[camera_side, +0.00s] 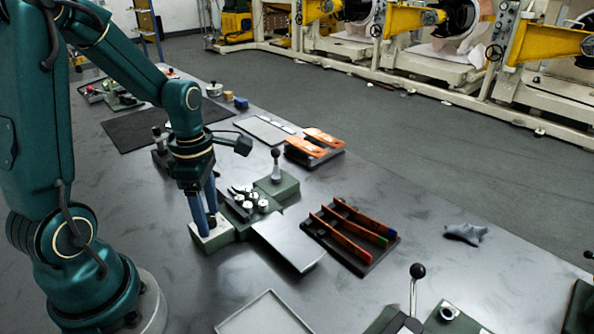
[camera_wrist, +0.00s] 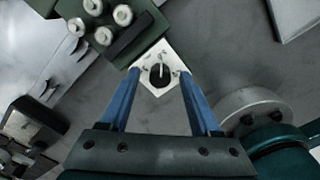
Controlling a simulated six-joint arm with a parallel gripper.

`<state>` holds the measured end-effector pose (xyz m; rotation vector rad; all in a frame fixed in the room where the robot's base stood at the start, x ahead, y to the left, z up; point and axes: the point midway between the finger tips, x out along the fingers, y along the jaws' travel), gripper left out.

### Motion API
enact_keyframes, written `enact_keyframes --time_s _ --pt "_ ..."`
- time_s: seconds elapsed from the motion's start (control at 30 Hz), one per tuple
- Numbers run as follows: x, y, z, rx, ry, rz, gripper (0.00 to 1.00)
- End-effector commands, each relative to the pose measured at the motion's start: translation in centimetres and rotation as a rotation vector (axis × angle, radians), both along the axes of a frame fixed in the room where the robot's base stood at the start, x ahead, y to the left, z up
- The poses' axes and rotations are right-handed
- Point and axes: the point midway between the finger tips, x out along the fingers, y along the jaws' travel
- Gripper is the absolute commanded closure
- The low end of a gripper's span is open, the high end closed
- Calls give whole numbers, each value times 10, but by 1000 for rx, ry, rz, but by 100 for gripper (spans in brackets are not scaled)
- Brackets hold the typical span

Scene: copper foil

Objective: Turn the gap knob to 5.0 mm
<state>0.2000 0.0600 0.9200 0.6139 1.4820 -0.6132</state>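The gap knob (camera_wrist: 159,77) is black with a pale pointer line, on a square white dial plate (camera_wrist: 149,89). In the wrist view the pointer runs roughly up the picture; the scale marks are too small to read. In the side view the white plate (camera_side: 205,239) tops a green block, and the knob is mostly hidden by my fingers. My gripper (camera_wrist: 159,73) is open, with one blue finger on each side of the knob and visible space between. In the side view my gripper (camera_side: 208,229) points down just over the plate; I cannot tell the exact height.
A green fixture with several white rollers (camera_side: 250,201) stands beside the dial, with a ball-topped lever (camera_side: 276,166) behind it. A flat grey plate (camera_side: 289,241) lies to the right, then a black rack (camera_side: 352,239) with copper-coloured strips.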

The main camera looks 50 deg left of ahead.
Motion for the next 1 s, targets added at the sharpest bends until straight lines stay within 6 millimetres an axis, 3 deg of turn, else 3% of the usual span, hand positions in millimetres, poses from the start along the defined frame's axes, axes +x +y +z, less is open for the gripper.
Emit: enact_keyframes --time_s 0.27,0.7,1.0 --pt "0 0 3 1 -1 0 37" --pt "1 0 48 1 -3 0 37" --pt "0 0 51 0 0 0 37"
